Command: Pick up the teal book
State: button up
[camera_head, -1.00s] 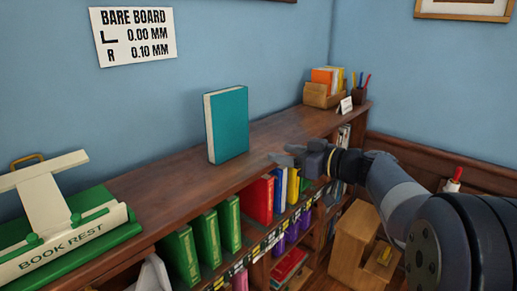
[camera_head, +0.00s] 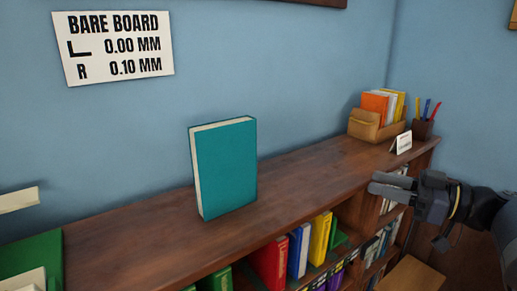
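The teal book (camera_head: 226,170) stands upright on the bare top of the wood bookcase (camera_head: 290,200), its teal cover facing me and its pale page edge showing at the left and top. My gripper (camera_head: 372,183) is at the right, in front of the bookcase's edge, pointing left. Its two fingers show apart with nothing between them. It is well to the right of the book and does not touch it.
A wooden box of cards (camera_head: 377,118), a pen cup (camera_head: 423,128) and a small white card (camera_head: 401,143) stand at the far right end of the top. A green book rest (camera_head: 32,256) is at the left. Shelved books (camera_head: 270,262) are below. The top around the teal book is clear.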

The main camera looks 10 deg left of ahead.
aim_at(224, 153)
jog(key=i+l+u, duration=0.3)
jog(key=i+l, duration=0.95)
jog(key=i+u, duration=0.1)
jog(key=u, duration=1.85)
